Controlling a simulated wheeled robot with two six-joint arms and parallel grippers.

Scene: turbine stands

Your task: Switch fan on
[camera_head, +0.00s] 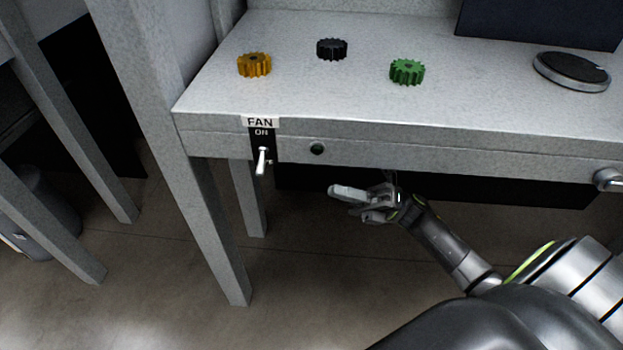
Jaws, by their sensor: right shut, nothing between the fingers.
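The fan switch (262,161) is a metal toggle lever on a black plate at the front edge of the workbench, left of the middle in the head view. A label above it reads FAN, with ON beneath. The lever points downward. My left gripper is not in view.
The grey workbench (480,90) carries an orange gear (254,65), a black gear (332,49), a green gear (407,72) and a round dark disc (571,71). A bench leg (215,220) stands left of the switch. The floor space below is open.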

